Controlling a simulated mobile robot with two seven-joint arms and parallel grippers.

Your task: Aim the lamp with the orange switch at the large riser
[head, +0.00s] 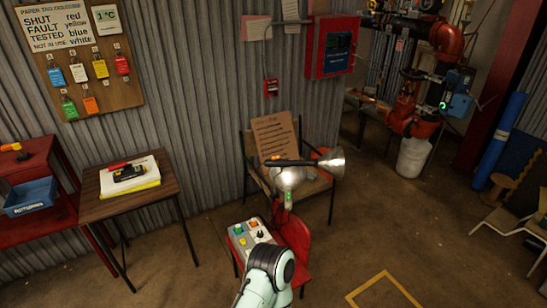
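A black torch-like lamp (290,162) with a flared silver head (337,161) shows in the middle of the head view, lying level, its head facing right. A small orange spot shows on its body; I cannot tell whether it is a switch. A silver domed lamp (289,179) with a green part below shows just under it. The large riser appears to be the red and dark pipework (405,105) at the back right. One mint-green arm of mine rises from the bottom centre, below the lamps; its fingers are not visible. No other gripper shows.
A red chair (298,240) and a grey control box (247,234) with coloured parts stand beside my arm. A wooden chair (318,184) holds a cardboard sign (275,135). A small table (110,207) stands left. A white bucket (413,157) stands below the pipes.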

